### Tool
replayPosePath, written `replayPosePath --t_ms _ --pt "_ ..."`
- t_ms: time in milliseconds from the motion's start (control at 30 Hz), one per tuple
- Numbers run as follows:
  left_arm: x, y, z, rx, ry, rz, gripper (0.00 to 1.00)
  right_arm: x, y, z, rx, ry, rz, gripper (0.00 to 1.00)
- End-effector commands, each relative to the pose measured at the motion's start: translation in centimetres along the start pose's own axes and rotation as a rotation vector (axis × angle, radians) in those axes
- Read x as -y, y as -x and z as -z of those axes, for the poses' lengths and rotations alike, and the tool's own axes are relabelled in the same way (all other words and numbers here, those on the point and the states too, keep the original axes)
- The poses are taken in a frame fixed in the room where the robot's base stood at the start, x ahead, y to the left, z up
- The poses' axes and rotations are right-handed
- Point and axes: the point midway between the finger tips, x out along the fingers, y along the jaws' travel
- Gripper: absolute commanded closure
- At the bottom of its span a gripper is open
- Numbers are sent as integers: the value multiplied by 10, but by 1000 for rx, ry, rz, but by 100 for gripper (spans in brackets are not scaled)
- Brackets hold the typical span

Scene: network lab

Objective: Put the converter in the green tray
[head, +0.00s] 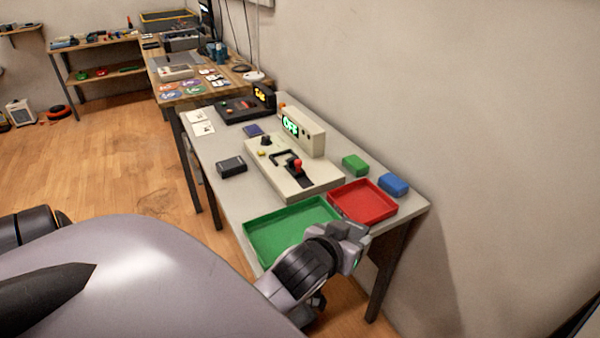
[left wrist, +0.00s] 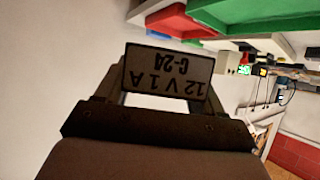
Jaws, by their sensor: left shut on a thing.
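My left gripper (head: 352,246) is past the front right corner of the green tray (head: 262,222), close to the red tray. The box sits between both fingers, clear of any surface in that view. In the head view I cannot clearly tell the box from the gripper. The green tray lies on the near end of the grey table and looks empty where visible; my arm hides its near right corner. My right gripper is not in view.
The red tray (head: 362,201) adjoins the green tray on the right. Behind are a green block (head: 355,165), a blue block (head: 393,184) and a beige device (head: 292,168) with an "OFF" display. A dark box (head: 231,166) lies left. The wall is close on the right.

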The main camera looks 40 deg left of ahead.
Motion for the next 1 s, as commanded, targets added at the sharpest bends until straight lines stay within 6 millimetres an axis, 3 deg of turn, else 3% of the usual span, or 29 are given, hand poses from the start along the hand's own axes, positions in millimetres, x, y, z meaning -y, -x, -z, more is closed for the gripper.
replayPosePath --t_ms 100,400,700,1000 --pt "29 -30 21 -9 83 137 72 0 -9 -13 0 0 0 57" --pt "92 -63 70 -5 273 485 72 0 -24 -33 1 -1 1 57" --pt "130 -63 109 -3 444 802 72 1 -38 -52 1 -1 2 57" --pt "139 -56 120 0 511 939 72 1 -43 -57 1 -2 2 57"
